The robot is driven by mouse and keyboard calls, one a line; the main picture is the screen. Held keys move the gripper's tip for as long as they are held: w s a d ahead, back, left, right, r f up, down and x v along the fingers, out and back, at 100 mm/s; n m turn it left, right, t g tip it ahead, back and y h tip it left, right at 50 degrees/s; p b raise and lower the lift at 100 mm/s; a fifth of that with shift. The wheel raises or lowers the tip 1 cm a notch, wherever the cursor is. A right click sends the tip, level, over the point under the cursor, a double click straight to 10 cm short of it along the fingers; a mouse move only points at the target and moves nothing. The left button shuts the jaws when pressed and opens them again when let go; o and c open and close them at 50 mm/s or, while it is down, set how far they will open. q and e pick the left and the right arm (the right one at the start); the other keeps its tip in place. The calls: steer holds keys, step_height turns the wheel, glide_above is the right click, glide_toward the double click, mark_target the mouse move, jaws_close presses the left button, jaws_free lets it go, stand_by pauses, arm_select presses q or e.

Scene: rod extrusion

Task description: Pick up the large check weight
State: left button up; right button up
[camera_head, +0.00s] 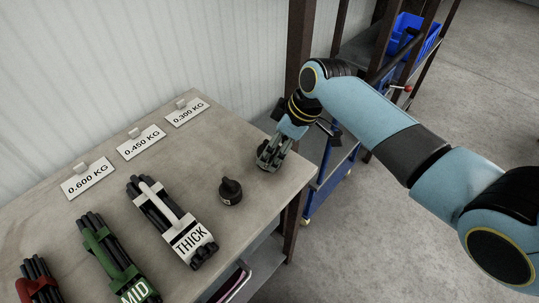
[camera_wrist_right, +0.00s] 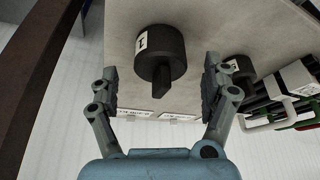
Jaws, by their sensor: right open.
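A dark cylindrical weight (camera_wrist_right: 160,55) with a white label and a top grip shows in the right wrist view. It stands on the table in the gap between the fingers of my right gripper (camera_wrist_right: 160,82), with space on both sides. In the head view my right gripper (camera_head: 268,163) is open and low over the table's right corner, covering most of that weight. A second dark weight (camera_head: 230,191) stands to its left; it also shows in the wrist view (camera_wrist_right: 243,68), partly behind a finger. My left gripper is out of view.
Black rod bundles lie in holders on the table (camera_head: 205,140): a white one marked THICK (camera_head: 188,238), a green one marked MID (camera_head: 114,265) and a red one (camera_head: 40,284). Weight cards (camera_head: 88,178) stand at the back. A blue cart (camera_head: 330,165) is beyond the right edge.

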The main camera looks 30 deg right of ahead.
steer(key=x, duration=0.4)
steer(key=shift+s, duration=0.1)
jaws_close()
steer(key=shift+r, duration=0.15)
stand_by(0.4)
